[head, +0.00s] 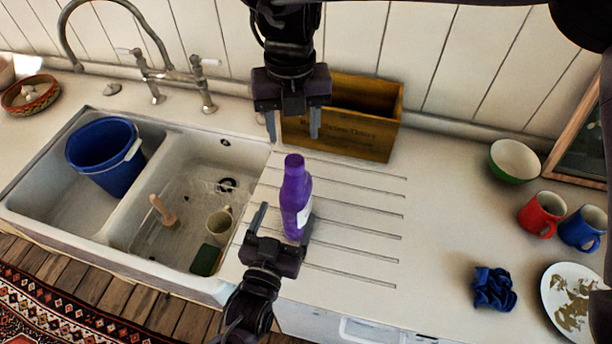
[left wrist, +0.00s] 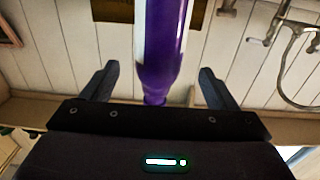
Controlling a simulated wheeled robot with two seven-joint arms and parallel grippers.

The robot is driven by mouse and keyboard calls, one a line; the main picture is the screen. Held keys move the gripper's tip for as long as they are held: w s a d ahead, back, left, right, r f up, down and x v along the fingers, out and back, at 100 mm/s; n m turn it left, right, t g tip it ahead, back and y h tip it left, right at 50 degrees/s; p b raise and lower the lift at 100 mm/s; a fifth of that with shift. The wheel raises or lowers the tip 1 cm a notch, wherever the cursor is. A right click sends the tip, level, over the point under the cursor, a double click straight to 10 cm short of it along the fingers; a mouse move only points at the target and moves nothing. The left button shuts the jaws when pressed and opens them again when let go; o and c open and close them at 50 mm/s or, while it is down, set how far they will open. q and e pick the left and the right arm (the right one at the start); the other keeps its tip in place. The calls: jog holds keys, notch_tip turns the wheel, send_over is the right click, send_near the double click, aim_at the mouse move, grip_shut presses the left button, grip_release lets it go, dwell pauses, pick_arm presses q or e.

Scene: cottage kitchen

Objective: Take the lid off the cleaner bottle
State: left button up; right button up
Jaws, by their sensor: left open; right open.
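The purple cleaner bottle (head: 295,200) stands upright on the ridged draining board right of the sink, with its purple lid (head: 294,164) on top. In the left wrist view the bottle (left wrist: 164,45) shows between the open fingers (left wrist: 160,88). My right gripper (head: 293,130) is open and empty above and behind the lid, pointing down.
A wooden box (head: 350,135) stands close behind the bottle. The double sink (head: 130,225) at the left holds a blue bucket (head: 105,160), a mug (head: 219,222) and a sponge (head: 206,260). Red (head: 541,213) and blue (head: 583,228) mugs, a blue cloth (head: 494,289) and a dirty plate (head: 570,300) are at the right.

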aim_at(295, 193)
pick_arm(q)
jog(key=shift+w+r, duration=0.1)
pick_arm(e)
jog(key=shift+s+a+r, duration=0.1)
jog(key=shift+s+a, duration=0.05)
pick_arm(q)
jog(key=shift+w+d+r, duration=0.1)
jog(key=shift+w, duration=0.05)
pick_arm(e)
jog(key=shift+s+r, duration=0.1)
jog(key=shift+s, duration=0.1)
pick_arm(q)
jog(key=x, duration=0.6)
jog(key=shift+d, duration=0.15)
pick_arm(e)
jog(key=shift+w+d, duration=0.15)
jog(key=shift+d, duration=0.05)
pick_arm(q)
jog(key=shift+w, duration=0.4)
pick_arm(e)
jog(key=shift+a, duration=0.1)
pick_arm(q)
jog(key=shift+s, duration=0.1)
jog(key=shift+c, duration=0.2)
